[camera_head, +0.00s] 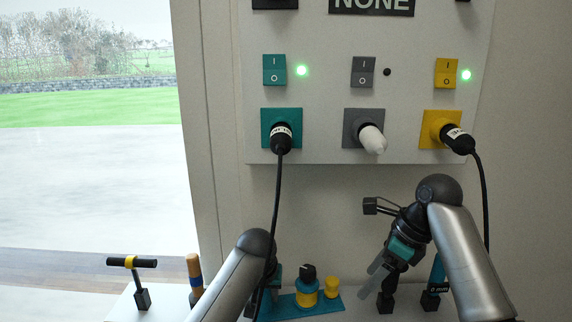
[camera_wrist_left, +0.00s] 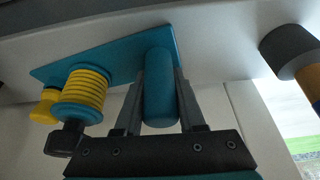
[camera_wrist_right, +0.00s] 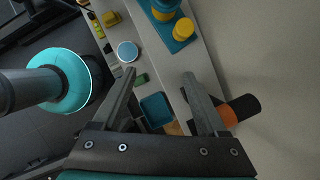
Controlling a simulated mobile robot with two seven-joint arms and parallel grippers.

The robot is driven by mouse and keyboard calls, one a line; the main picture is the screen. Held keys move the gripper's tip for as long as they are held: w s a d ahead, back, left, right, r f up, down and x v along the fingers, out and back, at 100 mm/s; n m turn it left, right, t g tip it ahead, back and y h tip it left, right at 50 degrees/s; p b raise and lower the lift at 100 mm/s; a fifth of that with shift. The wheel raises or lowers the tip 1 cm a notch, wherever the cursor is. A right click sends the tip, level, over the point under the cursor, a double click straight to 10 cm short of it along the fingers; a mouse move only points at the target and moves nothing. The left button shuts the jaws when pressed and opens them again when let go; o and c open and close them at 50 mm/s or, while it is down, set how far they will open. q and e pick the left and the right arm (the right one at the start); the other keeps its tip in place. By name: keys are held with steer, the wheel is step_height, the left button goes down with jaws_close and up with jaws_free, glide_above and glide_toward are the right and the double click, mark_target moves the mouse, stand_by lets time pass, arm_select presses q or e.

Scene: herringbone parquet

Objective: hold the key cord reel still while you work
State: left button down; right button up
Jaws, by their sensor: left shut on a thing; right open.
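The key cord reel is a teal base plate (camera_head: 322,306) with a yellow-wound spool (camera_head: 306,292), a black knob on top and a small yellow knob. In the left wrist view a thick teal post (camera_wrist_left: 160,85) stands on the same plate (camera_wrist_left: 110,62). My left gripper (camera_wrist_left: 160,95) is shut around this post, one finger on each side. In the head view my left arm mostly hides that grip. The reel also shows at the top of the right wrist view (camera_wrist_right: 170,35). My right gripper (camera_wrist_right: 160,80) is open and empty, to the right of the reel.
A wall panel (camera_head: 320,90) carries switches and plugs. One black cord (camera_head: 277,200) hangs down past my left arm; another (camera_head: 484,190) hangs behind my right arm. A T-handled tool (camera_head: 142,280) and wooden handle (camera_head: 194,268) stand left. A teal tray (camera_wrist_right: 155,108) lies on the shelf.

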arm_select(q)
steer(key=shift+f, duration=0.1)
steer(key=shift+c, duration=2.1)
jaws_free()
steer(key=v, duration=1.2)
